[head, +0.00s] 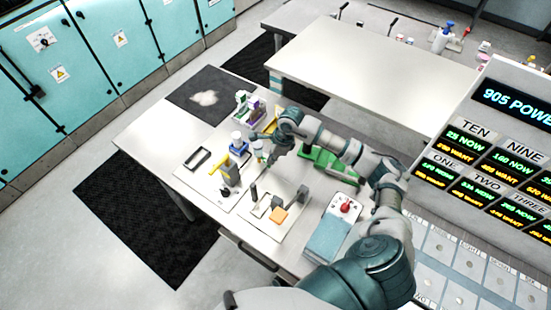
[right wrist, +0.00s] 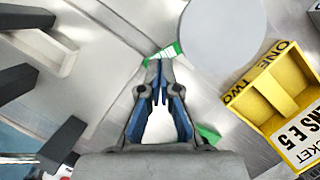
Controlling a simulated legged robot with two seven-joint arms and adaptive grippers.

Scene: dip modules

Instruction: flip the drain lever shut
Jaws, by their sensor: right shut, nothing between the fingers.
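My right gripper (right wrist: 157,68) is shut and empty in the right wrist view, its two blue-padded fingers meeting at the tips. In the head view it (head: 254,135) is over the middle of the near table, beside small bottles and a yellow box. A green and white striped piece (right wrist: 163,53) lies right at the fingertips in the wrist view; I cannot tell if they touch it. A round grey disc (right wrist: 222,32) is just right of the tips. I cannot make out for sure which part is the drain lever. My left gripper is not in view.
A yellow labelled box (right wrist: 282,100) stands right of the gripper. Dark bars (right wrist: 28,85) are on the left in the wrist view. A board with an orange block (head: 279,215) and a green tray (head: 325,160) are on the near table (head: 150,135). Its left end is clear.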

